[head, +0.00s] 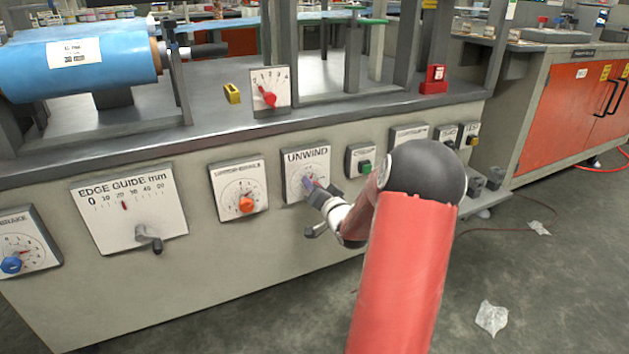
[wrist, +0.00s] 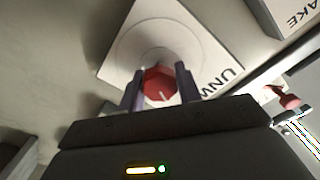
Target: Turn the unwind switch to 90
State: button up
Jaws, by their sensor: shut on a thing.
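The unwind panel (head: 300,160) is a white plate marked UNWIND with a dial scale, on the front of the grey machine. Its switch is a red knob (wrist: 160,85) with a pale pointer line, seen in the wrist view. My gripper (head: 309,187) is at the panel, with its two fingers (wrist: 158,88) on either side of the knob, shut on it. In the head view the fingers hide the knob. The wrist view is turned, so the panel's lettering appears rotated. I cannot read the pointer's setting against the scale.
Left of the unwind panel are an orange-knob panel (head: 239,190), the edge guide panel (head: 128,208) and a blue knob (head: 11,265). A green-button panel (head: 365,160) is close on the right. A red-pointer dial (head: 268,93) stands on the ledge above.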

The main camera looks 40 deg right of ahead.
jog(key=m+p, duration=0.4)
jog(key=m, duration=0.2)
jog(key=shift+m, duration=0.3)
jog(key=m+p, duration=0.4)
jog(key=m, duration=0.2)
jog(key=shift+f, duration=0.15)
jog(key=o, duration=1)
jog(key=shift+c, duration=0.2)
jog(key=shift+s, duration=0.1)
jog(key=v, duration=0.7)
jog(key=shift+s, duration=0.35)
